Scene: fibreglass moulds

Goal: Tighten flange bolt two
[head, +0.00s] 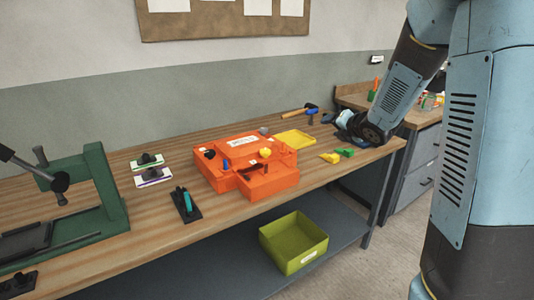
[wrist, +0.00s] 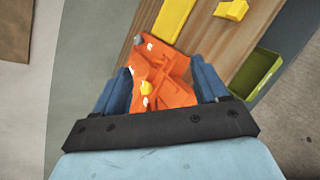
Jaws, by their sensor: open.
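An orange mould (head: 232,178) with a blocky, stepped body sits on the wooden bench. It also shows in the wrist view (wrist: 168,85), between and beyond my fingers. A yellow knob (head: 265,153) stands on its top, and small dark and blue parts sit near its left side. I cannot tell which part is flange bolt two. A teal-handled tool (head: 187,203) stands in a black holder left of the mould. My gripper (wrist: 163,84) is open with nothing between its blue fingers. In the head view my gripper (head: 333,118) is over the bench's right end, apart from the mould.
A yellow tray (head: 294,138) lies behind the mould. A yellow piece (head: 330,158) and a green piece (head: 346,152) lie to its right. A hammer (head: 296,112) lies at the back. A green press frame (head: 112,190) stands left. An olive bin (head: 295,243) sits on the lower shelf.

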